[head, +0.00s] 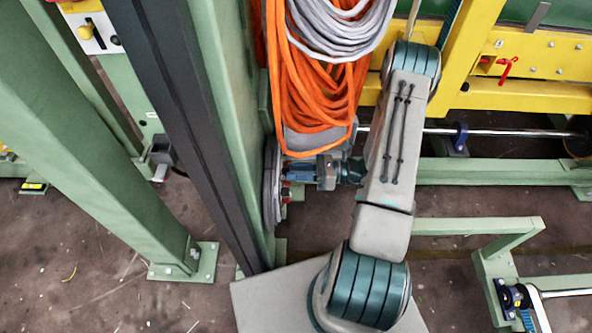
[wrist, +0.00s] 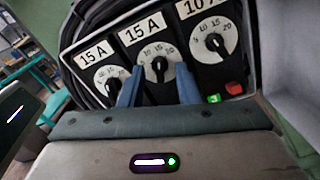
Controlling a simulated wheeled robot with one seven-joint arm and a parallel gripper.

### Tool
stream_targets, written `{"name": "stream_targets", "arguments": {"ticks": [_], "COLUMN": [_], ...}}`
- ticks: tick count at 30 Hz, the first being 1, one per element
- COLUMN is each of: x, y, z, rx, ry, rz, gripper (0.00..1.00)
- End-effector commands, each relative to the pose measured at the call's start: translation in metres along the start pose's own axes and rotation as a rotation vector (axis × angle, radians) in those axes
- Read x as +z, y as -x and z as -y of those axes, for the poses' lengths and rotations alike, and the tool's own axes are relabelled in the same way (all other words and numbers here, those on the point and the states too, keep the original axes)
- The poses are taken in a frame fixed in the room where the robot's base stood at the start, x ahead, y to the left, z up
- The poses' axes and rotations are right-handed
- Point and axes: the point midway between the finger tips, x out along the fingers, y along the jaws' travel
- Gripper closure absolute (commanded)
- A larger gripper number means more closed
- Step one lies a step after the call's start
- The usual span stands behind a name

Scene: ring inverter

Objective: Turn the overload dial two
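Three dials sit in a row on a dark panel in the wrist view. The middle dial (wrist: 159,68), under a "15 A" label, has a white scale and a black knob. No number two shows on it; I take it as dial two by position. My gripper (wrist: 160,72) is open, its two blue fingers on either side of the middle knob in the picture. I cannot tell whether they touch it. In the head view my gripper (head: 297,172) points left at the panel, whose dials are hidden there.
The left dial (wrist: 109,78) and right dial (wrist: 212,44) flank the middle one closely. A green button (wrist: 214,98) and red button (wrist: 234,88) sit below the right dial. Orange cables (head: 315,95) hang just above my gripper. A green post (head: 225,100) stands left.

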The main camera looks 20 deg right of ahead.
Motion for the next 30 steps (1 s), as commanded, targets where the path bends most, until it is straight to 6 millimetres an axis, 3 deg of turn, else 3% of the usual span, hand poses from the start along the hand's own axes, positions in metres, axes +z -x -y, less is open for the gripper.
{"name": "stream_targets", "arguments": {"ticks": [5,12,18,24,30], "x": [0.001,0.001,0.0,0.0,0.0], "y": [0.026,0.083,0.119,0.135,0.136], "z": [0.0,0.0,0.0,0.0,0.0], "rx": [-0.006,-0.008,-0.005,-0.003,-0.003], "ry": [0.0,0.0,0.0,-0.001,-0.001], "rz": [0.002,0.0,0.0,0.0,0.0], "gripper": [0.7,0.7,0.7,0.7,0.7]}}
